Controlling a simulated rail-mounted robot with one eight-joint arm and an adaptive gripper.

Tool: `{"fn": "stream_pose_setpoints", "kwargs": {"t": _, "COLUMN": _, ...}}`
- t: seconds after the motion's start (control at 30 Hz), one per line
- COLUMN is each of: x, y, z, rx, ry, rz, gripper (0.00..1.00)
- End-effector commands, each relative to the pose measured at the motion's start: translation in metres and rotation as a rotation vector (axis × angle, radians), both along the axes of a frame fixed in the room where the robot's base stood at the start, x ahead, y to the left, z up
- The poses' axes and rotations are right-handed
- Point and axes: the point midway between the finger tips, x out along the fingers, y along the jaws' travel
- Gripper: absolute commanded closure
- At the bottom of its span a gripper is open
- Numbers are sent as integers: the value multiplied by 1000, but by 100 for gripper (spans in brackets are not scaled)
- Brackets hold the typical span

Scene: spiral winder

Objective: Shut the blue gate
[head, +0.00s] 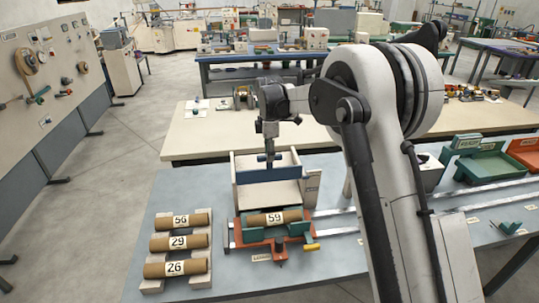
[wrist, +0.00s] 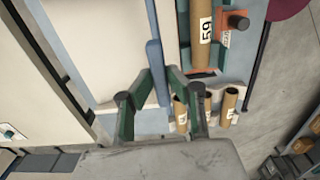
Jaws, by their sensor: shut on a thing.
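The blue gate (head: 250,176) is a blue bar across a white open-topped box (head: 287,192) in the middle of the head view. In the wrist view, the blue gate (wrist: 154,72) is a narrow upright strip between my fingertips. My gripper (head: 268,160) points down onto the gate from above. In the wrist view, the green and dark fingers of my gripper (wrist: 159,77) are closed around the gate's edge. The gate's lower part is hidden, and I cannot tell how far it stands from its shut place.
A cardboard tube marked 59 (head: 273,218) lies in a green and orange cradle (head: 246,237) in front of the box. Tubes marked 56 (head: 180,221), 29 (head: 179,242) and 26 (head: 176,268) lie on a rack at left. Metal rails (head: 336,210) run right.

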Motion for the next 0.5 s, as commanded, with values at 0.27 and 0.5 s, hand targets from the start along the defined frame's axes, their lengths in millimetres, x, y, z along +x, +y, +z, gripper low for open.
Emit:
{"fn": "stream_pose_setpoints", "kwargs": {"t": 0.27, "x": 0, "y": 0, "z": -1, "rx": 0, "ry": 0, "rz": 0, "gripper": 100}}
{"fn": "stream_pose_setpoints", "kwargs": {"t": 0.5, "x": 0, "y": 0, "z": -24, "rx": 0, "ry": 0, "rz": 0, "gripper": 100}}
